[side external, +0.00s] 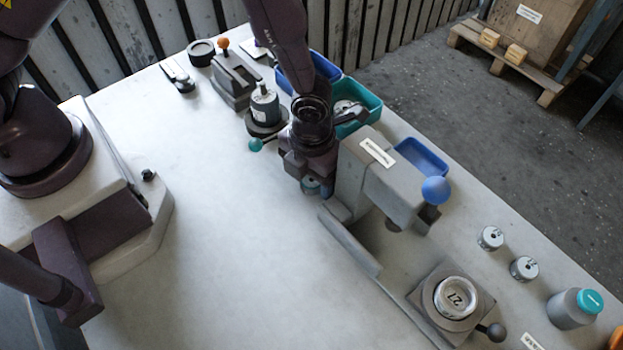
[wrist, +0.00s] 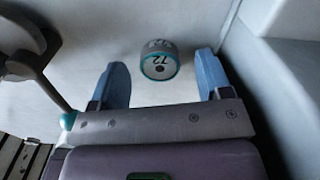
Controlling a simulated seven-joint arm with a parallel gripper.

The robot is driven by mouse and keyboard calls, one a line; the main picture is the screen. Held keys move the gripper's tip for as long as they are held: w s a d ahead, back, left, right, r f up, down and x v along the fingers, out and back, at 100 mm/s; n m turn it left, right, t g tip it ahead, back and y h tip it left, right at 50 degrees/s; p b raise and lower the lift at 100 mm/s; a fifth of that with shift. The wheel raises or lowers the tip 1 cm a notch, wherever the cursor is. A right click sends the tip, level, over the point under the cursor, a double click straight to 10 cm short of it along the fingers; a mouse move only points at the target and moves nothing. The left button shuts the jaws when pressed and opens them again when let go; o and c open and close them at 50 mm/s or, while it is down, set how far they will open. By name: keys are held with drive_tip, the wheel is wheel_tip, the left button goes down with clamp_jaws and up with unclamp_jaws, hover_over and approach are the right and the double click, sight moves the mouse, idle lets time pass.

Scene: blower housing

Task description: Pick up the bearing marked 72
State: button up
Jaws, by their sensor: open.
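The bearing marked 72 (wrist: 160,66) is a small grey cylinder with a teal rim, on the pale tabletop in the wrist view. My gripper (wrist: 162,76) is open, with one blue finger to each side of the bearing in the picture. The fingers do not visibly touch it. In the side view my gripper (side external: 310,172) points down, low over the table, just left of a grey press-like stand (side external: 365,185). A small blue-grey shape shows under it there; I cannot tell whether it is the bearing or a finger.
The stand and its low plate are close on the gripper's right. A grey fixture (side external: 418,296) holds a ring that seems to read 27 (side external: 457,297). Two small cylinders (side external: 490,238) stand beyond. Blue and teal bins (side external: 372,108) are behind. The table's left middle is clear.

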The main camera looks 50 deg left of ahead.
drive_tip(key=shift+f, duration=0.4)
drive_tip(key=shift+c, duration=0.4)
drive_tip(key=c, duration=1)
drive_tip(key=shift+o, duration=0.2)
